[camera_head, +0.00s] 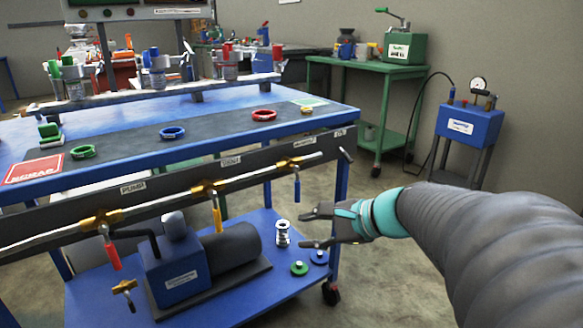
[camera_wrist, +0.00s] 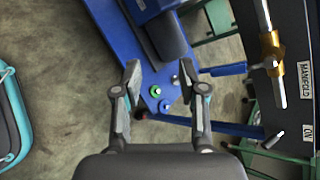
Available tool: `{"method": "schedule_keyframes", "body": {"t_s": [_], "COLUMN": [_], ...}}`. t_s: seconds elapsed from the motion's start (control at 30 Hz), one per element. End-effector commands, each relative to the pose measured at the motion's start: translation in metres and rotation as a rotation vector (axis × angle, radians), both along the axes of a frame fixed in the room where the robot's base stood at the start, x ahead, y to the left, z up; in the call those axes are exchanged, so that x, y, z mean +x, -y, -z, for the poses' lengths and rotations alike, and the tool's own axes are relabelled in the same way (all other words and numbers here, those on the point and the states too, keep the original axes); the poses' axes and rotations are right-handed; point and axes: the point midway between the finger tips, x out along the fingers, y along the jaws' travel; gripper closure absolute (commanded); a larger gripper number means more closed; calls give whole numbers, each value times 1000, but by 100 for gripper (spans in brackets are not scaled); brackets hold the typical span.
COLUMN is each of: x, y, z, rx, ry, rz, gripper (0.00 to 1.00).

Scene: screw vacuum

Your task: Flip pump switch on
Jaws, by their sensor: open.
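A small grey toggle lever (camera_head: 345,154) sits at the right end of the dark front panel (camera_head: 75,222), just below an ON label (camera_head: 340,132). It tilts down and outward, and its exact setting is hard to read. In the wrist view the lever (camera_wrist: 273,140) is at the lower right, beside the ON label (camera_wrist: 307,133). The blue pump (camera_head: 180,272) stands on the cart's lower shelf. My gripper (camera_head: 306,229) is open and empty, below and a little left of the lever. In the wrist view its fingertips (camera_wrist: 160,68) are spread, apart from the lever.
A pipe with a red valve handle (camera_head: 112,256), a yellow handle (camera_head: 217,220) and a blue handle (camera_head: 297,188) runs along the panel. A silver fitting (camera_head: 282,233) stands on the lower shelf beside my gripper. Open floor lies right of the cart.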

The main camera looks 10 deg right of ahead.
Motion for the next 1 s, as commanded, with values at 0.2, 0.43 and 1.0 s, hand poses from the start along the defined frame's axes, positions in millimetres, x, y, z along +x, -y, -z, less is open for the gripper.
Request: {"method": "schedule_keyframes", "body": {"t_s": [0.2,0.43,1.0], "x": [64,83,148], "y": [104,194,198], "z": [-12,-22,-26], "rx": [498,815,883], "ry": [38,123,147], "rz": [392,616,656], "gripper": [59,59,59]}}
